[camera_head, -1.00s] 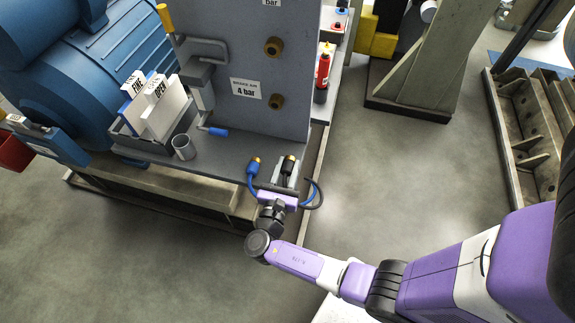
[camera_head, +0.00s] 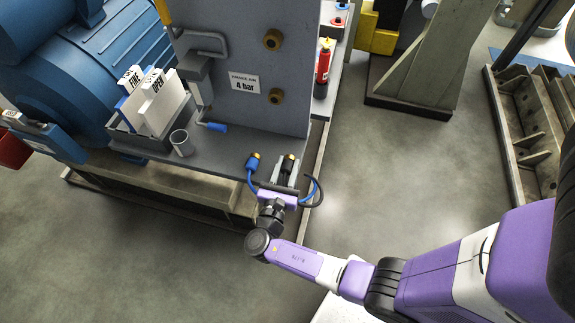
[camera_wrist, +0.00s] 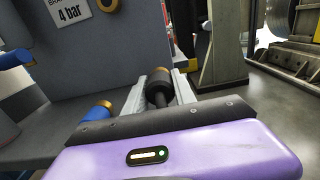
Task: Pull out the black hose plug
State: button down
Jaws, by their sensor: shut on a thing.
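The black hose plug (camera_head: 288,166) has a brass end and a dark hose at its near side. It is near the bench's front right corner. In the wrist view, the black plug (camera_wrist: 158,91) is between the two pale fingers of my gripper (camera_wrist: 160,92), which are shut on it. My gripper (camera_head: 284,178) comes in from the front in the head view. I cannot tell whether the brass end is seated in anything. A blue plug (camera_head: 253,161) with a blue hose is just left of it. It also shows in the wrist view (camera_wrist: 97,112), left of the fingers.
An upright grey panel (camera_head: 240,60) with brass fittings (camera_head: 276,96) and a "4 bar" label (camera_head: 244,82) stands behind. A grey cup (camera_head: 181,143) and a box of cards (camera_head: 140,138) are left on the bench. A red bottle (camera_head: 323,66) stands beyond.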

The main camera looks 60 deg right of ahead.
aim_at(287, 173)
jog(key=shift+f+b, duration=1.45)
jog(key=shift+f, duration=0.25)
jog(key=c, duration=0.9)
grip_release()
jog(key=shift+c, duration=0.2)
jog(key=shift+a, duration=0.1)
jog(key=v, duration=0.7)
jog(key=shift+s+a+b, duration=0.15)
jog(key=shift+a+b, duration=0.15)
jog(key=shift+b, duration=0.1)
jog(key=shift+a, duration=0.1)
